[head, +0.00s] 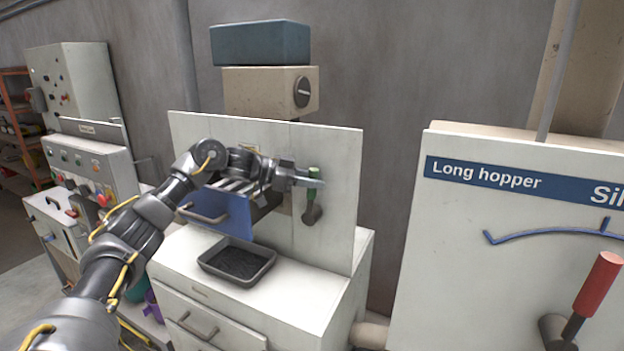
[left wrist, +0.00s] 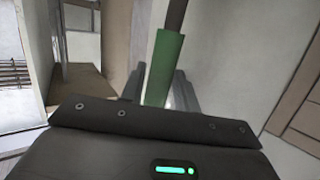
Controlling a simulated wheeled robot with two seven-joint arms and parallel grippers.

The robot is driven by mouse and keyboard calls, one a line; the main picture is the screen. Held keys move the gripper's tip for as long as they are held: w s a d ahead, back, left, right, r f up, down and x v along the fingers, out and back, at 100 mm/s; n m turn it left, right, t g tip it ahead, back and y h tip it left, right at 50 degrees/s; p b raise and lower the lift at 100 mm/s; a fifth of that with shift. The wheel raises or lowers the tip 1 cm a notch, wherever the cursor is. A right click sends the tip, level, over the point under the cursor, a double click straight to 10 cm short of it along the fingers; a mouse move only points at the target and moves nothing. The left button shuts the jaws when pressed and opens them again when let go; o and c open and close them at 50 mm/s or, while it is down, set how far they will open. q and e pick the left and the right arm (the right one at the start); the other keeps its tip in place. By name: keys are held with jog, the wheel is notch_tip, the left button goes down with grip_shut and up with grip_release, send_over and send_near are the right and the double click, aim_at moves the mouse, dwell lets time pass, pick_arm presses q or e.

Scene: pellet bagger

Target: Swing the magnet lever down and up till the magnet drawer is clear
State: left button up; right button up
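The magnet lever's green handle (head: 313,173) points up from its dark pivot on the white panel. My left gripper (head: 309,182) is at the handle, with a finger across its front. In the left wrist view the green handle (left wrist: 163,70) stands between the two fingers, which look close against its sides. The magnet drawer, with a blue front (head: 226,216), is pulled out to the left of the lever. Its pale bars show behind the front, partly hidden by my arm; what clings to them is too small to tell. My right gripper is in neither view.
A dark tray (head: 237,279) with black material sits on the white cabinet below the drawer. A Long hopper panel (head: 480,240) with a red-handled lever (head: 597,283) stands at the right. A control console (head: 90,160) stands at the left. The cabinet top right of the tray is clear.

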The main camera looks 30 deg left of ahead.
aim_at(312, 167)
pick_arm(q)
jog(key=shift+r+b, duration=0.35)
jog(key=shift+b, duration=0.05)
notch_tip(312, 167, up, 3)
jog(key=shift+s+f+b, duration=0.1)
jog(key=shift+f+b, duration=0.05)
jog(key=shift+b, duration=0.65)
jog(key=s+d+r+b, duration=0.5)
jog(key=s+r, duration=0.4)
jog(key=s, duration=0.3)
jog(key=shift+d+r+b, duration=0.35)
jog(key=shift+d, duration=0.55)
